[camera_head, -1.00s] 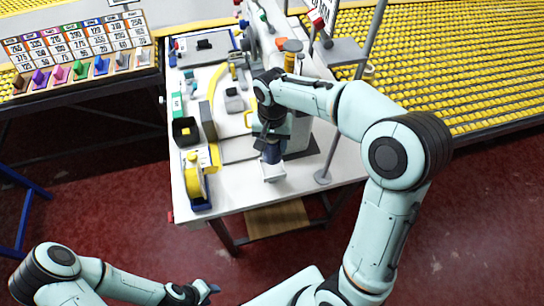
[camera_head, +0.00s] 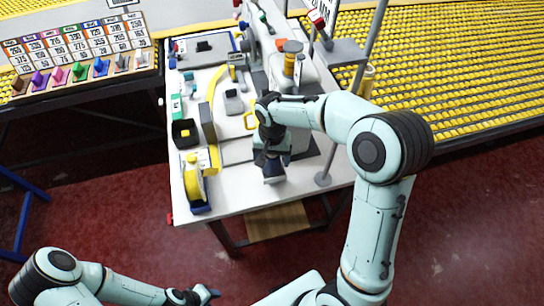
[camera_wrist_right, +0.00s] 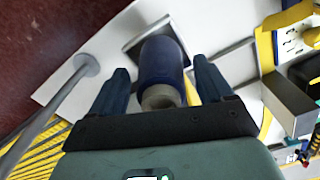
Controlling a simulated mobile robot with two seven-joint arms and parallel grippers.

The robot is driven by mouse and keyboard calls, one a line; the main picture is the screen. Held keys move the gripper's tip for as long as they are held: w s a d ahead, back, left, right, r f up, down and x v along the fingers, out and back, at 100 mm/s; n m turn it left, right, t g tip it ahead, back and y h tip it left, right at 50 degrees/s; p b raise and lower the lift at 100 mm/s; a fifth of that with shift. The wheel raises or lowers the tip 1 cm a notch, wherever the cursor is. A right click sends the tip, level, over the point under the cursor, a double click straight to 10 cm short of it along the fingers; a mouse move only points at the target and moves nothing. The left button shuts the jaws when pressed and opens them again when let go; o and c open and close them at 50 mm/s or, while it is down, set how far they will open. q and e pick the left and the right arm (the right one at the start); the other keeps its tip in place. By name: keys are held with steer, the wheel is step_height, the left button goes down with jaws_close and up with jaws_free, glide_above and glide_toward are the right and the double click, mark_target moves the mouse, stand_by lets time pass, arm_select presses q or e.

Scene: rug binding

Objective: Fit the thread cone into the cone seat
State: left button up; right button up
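The thread cone (camera_wrist_right: 162,62) is dark blue with a grey end facing the camera in the right wrist view. Its far end meets the grey square cone seat (camera_wrist_right: 133,43); how deep it sits is hidden. My right gripper (camera_wrist_right: 162,76) has its two dark fingers apart on either side of the cone, with visible gaps between fingers and cone. In the head view, my right gripper (camera_head: 272,156) is low over the table's front part and hides most of the cone. My left gripper (camera_head: 208,293) is at the bottom, away from the table; its opening is too small to read.
The white table (camera_head: 235,198) has a yellow tape dispenser (camera_head: 194,178) and a black box (camera_head: 184,132) at its left. A sewing machine with an orange-topped spool (camera_head: 292,47) stands behind. A grey pole (camera_head: 345,130) rises right of my right gripper. The table's front edge is clear.

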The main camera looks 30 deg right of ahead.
step_height(320, 180, up, 12)
steer(key=shift+r+p, duration=0.1)
steer(key=shift+p, duration=0.5)
arm_select(q)
steer(key=shift+w+r, duration=0.85)
